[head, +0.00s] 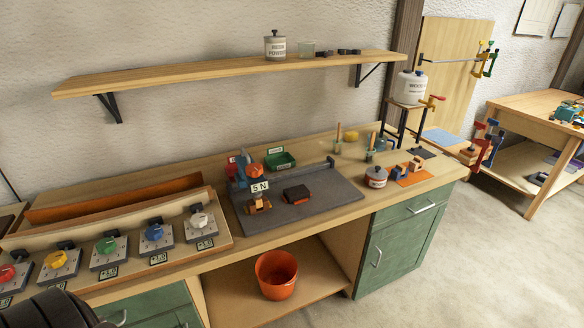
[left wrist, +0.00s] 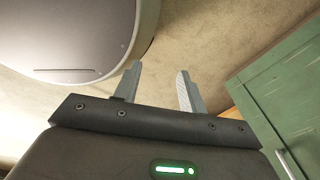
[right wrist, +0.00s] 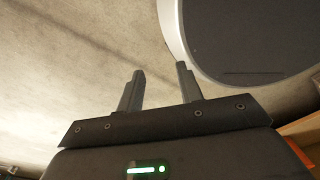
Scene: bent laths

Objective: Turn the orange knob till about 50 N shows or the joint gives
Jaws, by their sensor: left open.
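A small test rig stands on a dark grey plate (head: 325,186) on the bench, in the head view. The orange knob (head: 254,170) is at the rig's back, beside a blue body (head: 241,182) with a red part to its left. A white display (head: 260,187) in front of it reads 5 N. An orange-brown block (head: 258,205) sits below the display; the joint itself is too small to make out. My left gripper (left wrist: 160,88) is open and empty, over the floor near a green cabinet. My right gripper (right wrist: 158,88) is open and empty, over the floor. Neither shows in the head view.
A panel with several coloured knobs (head: 109,246) stands at the bench's left. A green tray (head: 280,161), a dark red block (head: 296,194) and a lidded pot (head: 376,177) are near the rig. A shelf (head: 230,72) hangs above. An orange bucket (head: 277,274) stands below.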

